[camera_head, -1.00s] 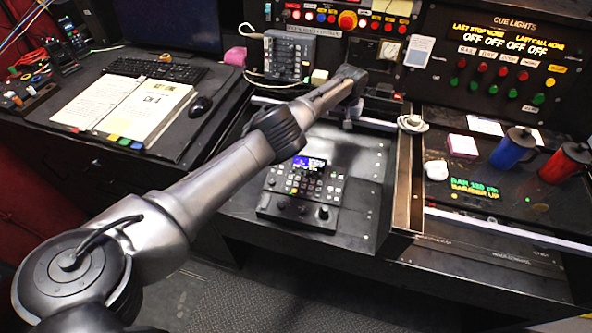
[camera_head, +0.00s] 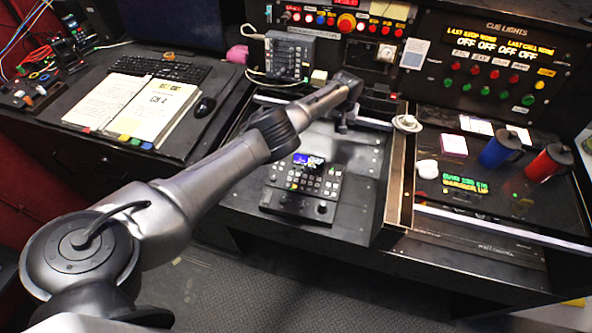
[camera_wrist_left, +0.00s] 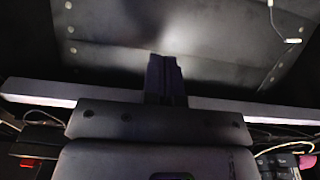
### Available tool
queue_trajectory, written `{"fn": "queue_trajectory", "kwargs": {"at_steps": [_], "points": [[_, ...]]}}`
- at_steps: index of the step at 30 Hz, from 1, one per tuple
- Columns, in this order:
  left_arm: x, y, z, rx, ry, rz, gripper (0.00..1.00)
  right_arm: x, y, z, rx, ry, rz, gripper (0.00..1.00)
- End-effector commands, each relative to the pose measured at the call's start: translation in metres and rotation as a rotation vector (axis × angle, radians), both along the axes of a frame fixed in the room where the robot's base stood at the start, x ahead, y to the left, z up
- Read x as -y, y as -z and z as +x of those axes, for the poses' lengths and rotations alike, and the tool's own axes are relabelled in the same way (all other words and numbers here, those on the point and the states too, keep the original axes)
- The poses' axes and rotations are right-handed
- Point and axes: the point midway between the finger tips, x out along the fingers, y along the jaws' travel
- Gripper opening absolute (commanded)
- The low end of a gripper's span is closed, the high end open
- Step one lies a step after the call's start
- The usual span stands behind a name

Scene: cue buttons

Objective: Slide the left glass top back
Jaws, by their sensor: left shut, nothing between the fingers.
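The left glass top shows by its pale front bar (camera_head: 268,99), which lies far back across the middle bay, close to the rear panel. The pane itself is hard to make out. My left gripper (camera_head: 343,127) is at this bar, with its fingers pointing down; it is shut and empty. In the left wrist view the shut fingers (camera_wrist_left: 166,78) stand across the pale bar (camera_wrist_left: 40,92), over a dark riveted panel (camera_wrist_left: 120,30). Whether they touch the bar I cannot tell. My right gripper is not in view.
A small control console (camera_head: 303,186) sits in the middle bay under my left arm. A wooden divider (camera_head: 400,180) separates it from the right bay, where a blue mug (camera_head: 499,148) and a red mug (camera_head: 548,162) stand.

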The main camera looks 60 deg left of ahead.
Motion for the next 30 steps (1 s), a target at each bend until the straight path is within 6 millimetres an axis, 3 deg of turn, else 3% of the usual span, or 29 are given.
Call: {"fn": "queue_trajectory", "kwargs": {"at_steps": [8, 30], "points": [[0.000, -0.010, 0.000, 0.001, 0.000, -0.001, 0.00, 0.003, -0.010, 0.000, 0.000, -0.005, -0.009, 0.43], [0.000, -0.081, 0.000, -0.001, 0.001, -0.001, 0.00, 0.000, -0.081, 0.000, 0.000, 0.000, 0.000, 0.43]]}}
